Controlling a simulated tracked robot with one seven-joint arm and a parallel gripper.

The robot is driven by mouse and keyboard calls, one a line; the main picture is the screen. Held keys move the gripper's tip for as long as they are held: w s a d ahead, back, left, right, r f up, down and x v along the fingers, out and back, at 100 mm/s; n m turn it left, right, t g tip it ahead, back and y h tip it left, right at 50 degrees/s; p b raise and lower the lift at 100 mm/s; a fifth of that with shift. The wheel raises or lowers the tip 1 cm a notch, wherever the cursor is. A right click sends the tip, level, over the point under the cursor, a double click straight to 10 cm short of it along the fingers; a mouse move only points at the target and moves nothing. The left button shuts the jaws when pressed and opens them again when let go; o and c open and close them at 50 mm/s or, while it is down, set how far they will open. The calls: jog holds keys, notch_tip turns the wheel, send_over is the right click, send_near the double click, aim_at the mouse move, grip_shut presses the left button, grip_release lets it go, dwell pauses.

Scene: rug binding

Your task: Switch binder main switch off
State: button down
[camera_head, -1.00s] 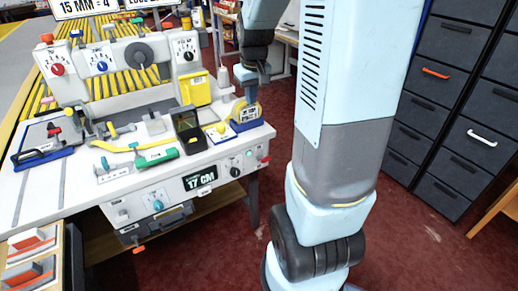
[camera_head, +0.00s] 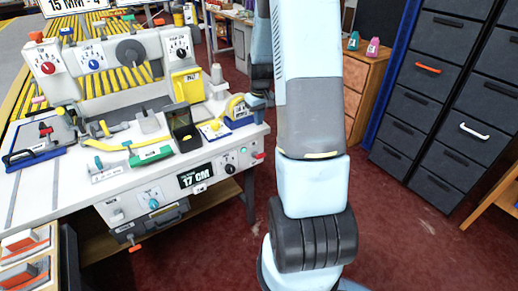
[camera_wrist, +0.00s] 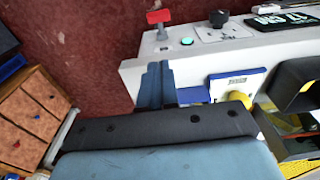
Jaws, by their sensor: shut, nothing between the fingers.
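The binder (camera_head: 100,195) is a white bench machine at the left in the head view. A red handle (camera_head: 258,156) sticks out at the right end of its front panel, and a black knob (camera_head: 229,169) sits to its left. The red handle also shows as a T shape at the top of the wrist view (camera_wrist: 158,17), near the black knob (camera_wrist: 219,18). No readable label marks which is the main switch. My gripper (camera_wrist: 157,85) has its blue fingers together, empty, at the bench's side edge, apart from the red handle. In the head view my arm partly hides it.
Dark drawers (camera_head: 430,100) and a wooden cabinet (camera_head: 365,85) stand at the right. Red floor is free between.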

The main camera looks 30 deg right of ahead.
jog(key=shift+f, duration=0.15)
send_over(258, 156)
jog(key=w+d, duration=0.2)
jog(key=w, duration=0.1)
notch_tip(258, 156, down, 9)
jog(key=shift+s+a+f, duration=0.1)
jog(key=shift+a+f, duration=0.05)
jog(key=shift+f, duration=0.05)
jog(key=f, duration=0.1)
jog(key=s+f, duration=0.1)
jog(key=shift+s+f, duration=0.2)
jog(key=shift+f, duration=0.2)
jog(key=shift+s+f, duration=0.25)
jog(key=shift+f, duration=0.25)
